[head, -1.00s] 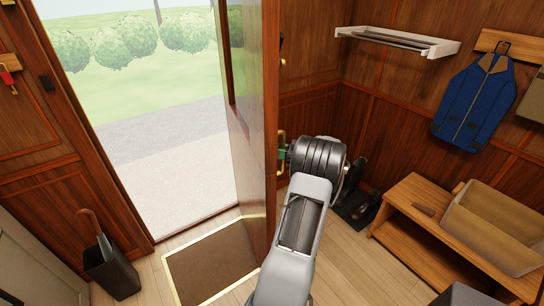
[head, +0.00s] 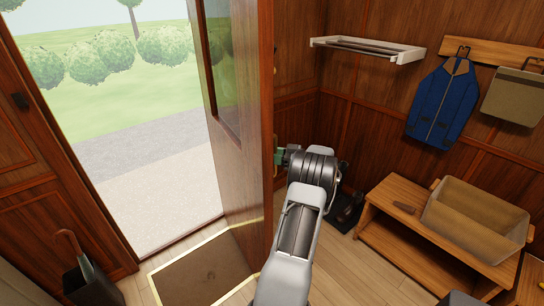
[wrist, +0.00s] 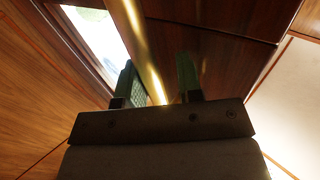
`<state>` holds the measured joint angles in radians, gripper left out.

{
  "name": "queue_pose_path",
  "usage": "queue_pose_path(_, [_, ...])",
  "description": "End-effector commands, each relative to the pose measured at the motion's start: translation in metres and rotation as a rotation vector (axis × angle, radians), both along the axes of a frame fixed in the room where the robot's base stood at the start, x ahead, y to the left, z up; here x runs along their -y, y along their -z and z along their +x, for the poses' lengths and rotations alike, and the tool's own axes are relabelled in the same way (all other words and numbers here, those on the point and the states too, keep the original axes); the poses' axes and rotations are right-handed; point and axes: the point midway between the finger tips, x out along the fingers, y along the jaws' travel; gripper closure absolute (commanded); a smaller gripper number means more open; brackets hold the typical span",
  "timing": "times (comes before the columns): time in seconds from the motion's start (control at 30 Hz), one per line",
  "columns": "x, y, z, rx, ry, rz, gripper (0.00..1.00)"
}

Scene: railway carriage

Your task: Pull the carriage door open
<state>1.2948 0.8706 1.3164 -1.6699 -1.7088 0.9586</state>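The wooden carriage door (head: 238,170) stands open, swung into the carriage, with its free edge towards me and its window (head: 218,70) partly in view. The open doorway (head: 150,170) is to its left. My gripper (head: 279,157) is at the right-hand side of the door, by its brass handle (head: 275,143). In the wrist view a bright brass bar (wrist: 143,50), seemingly the handle, runs between the two green fingers of my gripper (wrist: 157,82). The fingers are apart, with gaps visible beside the bar. The arm and wrist hide part of the handle area.
A bench (head: 380,240) with a crate (head: 475,222) stands at the right, below a hanging blue jacket (head: 443,105). Boots (head: 347,207) stand behind my arm. An umbrella stand (head: 95,285) is at lower left, and a mat (head: 200,275) lies before the doorway.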

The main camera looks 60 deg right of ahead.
Motion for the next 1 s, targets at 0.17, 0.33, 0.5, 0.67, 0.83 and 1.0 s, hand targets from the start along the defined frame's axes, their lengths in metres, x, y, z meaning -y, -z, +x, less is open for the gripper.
queue_pose_path(0.17, [-0.001, -0.002, 0.002, 0.003, -0.004, -0.003, 0.71])
queue_pose_path(0.33, [-0.001, -0.002, 0.003, 0.004, -0.005, -0.006, 0.71])
queue_pose_path(0.5, [0.006, -0.001, -0.01, 0.005, -0.001, -0.008, 0.71])
queue_pose_path(0.67, [0.02, 0.0, -0.039, 0.004, 0.003, -0.007, 0.71])
queue_pose_path(0.83, [0.035, 0.0, -0.072, 0.003, 0.003, -0.006, 0.71])
queue_pose_path(1.0, [0.048, 0.0, -0.098, 0.003, 0.003, -0.006, 0.71])
